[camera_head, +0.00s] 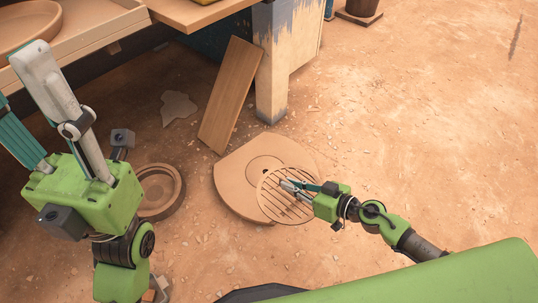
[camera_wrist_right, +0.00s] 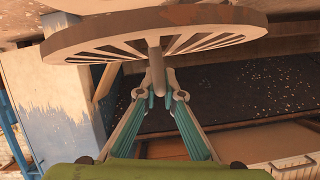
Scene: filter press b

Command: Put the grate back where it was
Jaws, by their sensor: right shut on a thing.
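The grate (camera_head: 272,207) is a round, tan disc with long slots. My right gripper (camera_head: 287,186) is shut on its central stem, which shows clearly in the right wrist view (camera_wrist_right: 155,70). In the head view the grate overlaps the front right of a flat, round tan board (camera_head: 235,180) with a ring-marked centre. I cannot tell whether the grate touches the board. My left gripper (camera_head: 18,88) is at the left, pointing up, with its fingers apart and nothing seen between them.
A round, rimmed dish-like piece (camera_head: 177,188) lies on the ground left of the board. A plank (camera_head: 229,98) leans by a table leg (camera_head: 272,75). A tray (camera_head: 95,33) with a bowl (camera_head: 28,22) is at upper left. Open sandy ground lies to the right.

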